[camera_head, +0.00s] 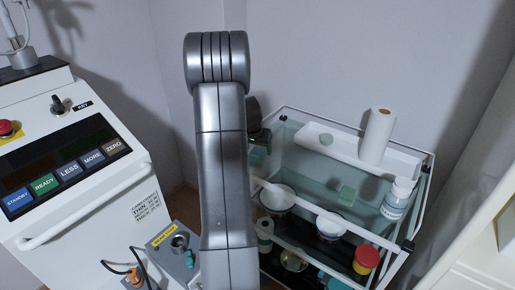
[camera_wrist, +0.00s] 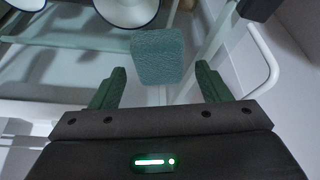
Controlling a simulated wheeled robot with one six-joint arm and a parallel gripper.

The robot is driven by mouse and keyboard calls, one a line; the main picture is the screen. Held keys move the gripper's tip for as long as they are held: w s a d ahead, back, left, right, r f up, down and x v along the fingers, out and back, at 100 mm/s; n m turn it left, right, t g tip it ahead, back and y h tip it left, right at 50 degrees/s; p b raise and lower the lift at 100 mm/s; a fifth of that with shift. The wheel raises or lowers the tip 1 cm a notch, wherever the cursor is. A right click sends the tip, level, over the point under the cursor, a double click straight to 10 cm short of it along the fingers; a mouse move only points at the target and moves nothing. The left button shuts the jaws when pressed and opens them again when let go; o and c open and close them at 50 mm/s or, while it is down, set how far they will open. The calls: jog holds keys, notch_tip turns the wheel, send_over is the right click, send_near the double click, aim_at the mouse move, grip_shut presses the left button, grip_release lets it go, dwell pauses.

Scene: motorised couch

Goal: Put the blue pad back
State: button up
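A blue-green textured pad (camera_wrist: 158,57) shows in the wrist view, ahead of my gripper (camera_wrist: 160,72). My gripper is open; its two green fingers stand on either side of the pad's lower edge, with a visible gap on each side. I cannot tell what the pad rests on. In the head view my arm hides most of the gripper; a dark part of the wrist shows above the left end of the trolley (camera_head: 434,160).
The trolley also holds a paper roll (camera_head: 378,135), a white bottle (camera_head: 397,198), bowls (camera_head: 277,197) and a red-and-yellow jar (camera_head: 366,261). Its white rails stand close to my gripper. A control console (camera_head: 75,160) is on the left, a pale couch edge (camera_head: 470,240) on the right.

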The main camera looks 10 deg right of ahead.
jog(key=shift+r, duration=0.15)
jog(key=v, duration=1.3)
jog(key=shift+r, duration=0.25)
jog(key=shift+s, duration=0.15)
jog(key=x, duration=1.3)
jog(key=shift+f, duration=0.25)
jog(key=shift+w+r+p, duration=0.2)
jog(key=shift+r+p, duration=0.05)
jog(key=shift+p, duration=0.15)
jog(key=shift+r+p, duration=0.65)
jog(key=shift+r, duration=0.15)
